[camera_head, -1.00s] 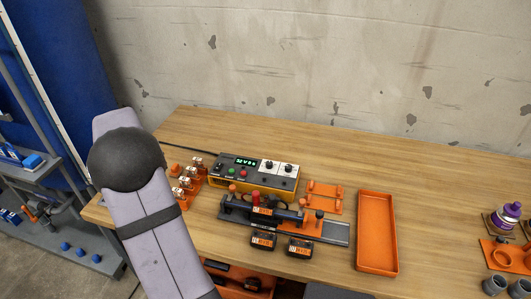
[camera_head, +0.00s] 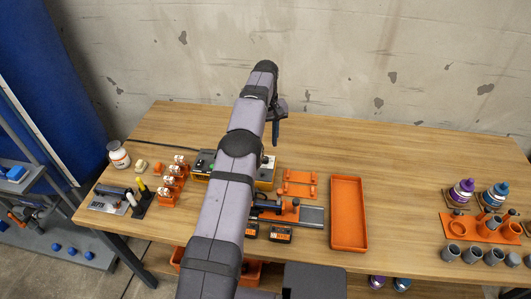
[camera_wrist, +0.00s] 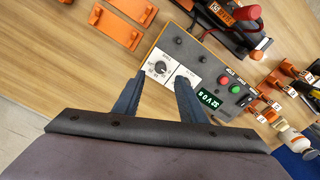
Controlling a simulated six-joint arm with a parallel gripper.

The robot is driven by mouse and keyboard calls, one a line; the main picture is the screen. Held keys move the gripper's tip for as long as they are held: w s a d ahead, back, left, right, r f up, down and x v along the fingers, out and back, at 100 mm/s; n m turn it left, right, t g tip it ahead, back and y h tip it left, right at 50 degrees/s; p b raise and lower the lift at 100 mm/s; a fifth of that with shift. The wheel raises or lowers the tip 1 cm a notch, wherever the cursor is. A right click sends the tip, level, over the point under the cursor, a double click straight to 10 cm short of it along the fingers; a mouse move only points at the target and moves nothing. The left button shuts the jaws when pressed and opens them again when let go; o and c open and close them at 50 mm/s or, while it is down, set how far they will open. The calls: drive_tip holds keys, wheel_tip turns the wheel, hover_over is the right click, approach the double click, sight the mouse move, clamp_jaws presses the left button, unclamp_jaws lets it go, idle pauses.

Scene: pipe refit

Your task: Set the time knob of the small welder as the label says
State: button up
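The small welder is a dark-topped box with yellow sides. My arm hides most of it in the head view, where its left end (camera_head: 203,163) and right end (camera_head: 266,176) show. In the wrist view the welder (camera_wrist: 207,68) shows a lit green display (camera_wrist: 209,99), red and green buttons and white dial plates. A dark knob (camera_wrist: 161,68) on one plate appears between my gripper's fingertips (camera_wrist: 160,77). The other plate's knob is mostly hidden behind the right finger. My gripper (camera_head: 276,144) is open and empty; contact with the knob cannot be told. The dial lettering is too small to read.
A pipe clamp fixture (camera_head: 310,216) and labelled dark blocks (camera_head: 281,235) lie in front of the welder. An orange holder (camera_head: 300,184) and empty orange tray (camera_head: 348,240) are to the right. Orange stands with fittings (camera_head: 173,180) are left. The wall is close behind the table.

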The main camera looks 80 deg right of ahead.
drive_tip(key=shift+w+f+p, duration=0.1)
drive_tip(key=shift+f+p, duration=0.75)
drive_tip(key=shift+f, duration=2.8)
clamp_jaws()
